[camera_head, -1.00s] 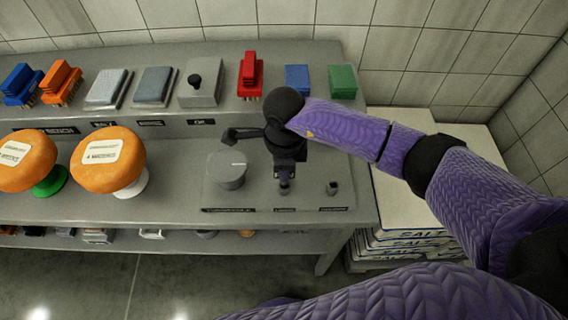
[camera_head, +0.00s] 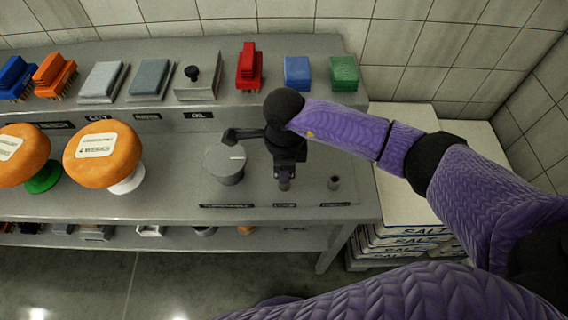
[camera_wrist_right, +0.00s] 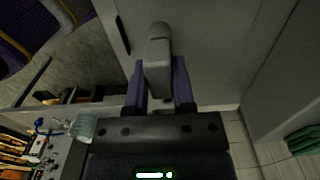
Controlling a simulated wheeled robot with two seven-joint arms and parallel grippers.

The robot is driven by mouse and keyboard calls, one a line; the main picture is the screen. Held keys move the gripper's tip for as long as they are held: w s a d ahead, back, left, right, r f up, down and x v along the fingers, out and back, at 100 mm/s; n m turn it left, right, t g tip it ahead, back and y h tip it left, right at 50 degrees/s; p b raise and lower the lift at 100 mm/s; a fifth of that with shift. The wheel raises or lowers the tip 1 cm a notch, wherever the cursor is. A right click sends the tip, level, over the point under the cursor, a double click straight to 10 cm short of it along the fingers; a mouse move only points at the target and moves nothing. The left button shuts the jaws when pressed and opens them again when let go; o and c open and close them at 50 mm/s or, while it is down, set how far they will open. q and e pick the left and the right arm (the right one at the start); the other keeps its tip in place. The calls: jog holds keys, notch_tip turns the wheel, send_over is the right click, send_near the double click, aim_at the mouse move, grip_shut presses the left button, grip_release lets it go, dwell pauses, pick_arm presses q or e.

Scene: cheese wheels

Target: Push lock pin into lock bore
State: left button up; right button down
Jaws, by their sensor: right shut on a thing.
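My right gripper (camera_head: 286,161) points down over the front part of the grey bench, at the right end. In the right wrist view its two purple fingers (camera_wrist_right: 160,88) are shut on a grey piece with a rounded end, which I take to be the lock pin (camera_wrist_right: 158,50). In the head view a short grey stub (camera_head: 284,184) shows just below the fingertips. I cannot tell whether the pin is inside the lock bore; the bore is hidden by the gripper. My left gripper is not in view.
Two orange cheese wheels, one complete (camera_head: 103,157), stand at left. Brushes and blocks line the raised back shelf. Salt sacks (camera_head: 408,205) are stacked at right.

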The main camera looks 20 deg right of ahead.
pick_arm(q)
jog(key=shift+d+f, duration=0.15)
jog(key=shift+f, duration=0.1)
pick_arm(e)
jog(key=shift+f, duration=0.3)
pick_arm(q)
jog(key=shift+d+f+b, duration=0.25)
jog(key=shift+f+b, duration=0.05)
jog(key=shift+b, duration=0.15)
pick_arm(e)
jog(key=shift+f, duration=0.3)
jog(key=shift+c, duration=1.9)
grip_release()
jog(key=shift+r, duration=0.25)
notch_tip(320, 180, up, 9)
jog(key=shift+f+p, duration=0.1)
jog(key=shift+p, duration=0.65)
jog(key=shift+r, duration=0.35)
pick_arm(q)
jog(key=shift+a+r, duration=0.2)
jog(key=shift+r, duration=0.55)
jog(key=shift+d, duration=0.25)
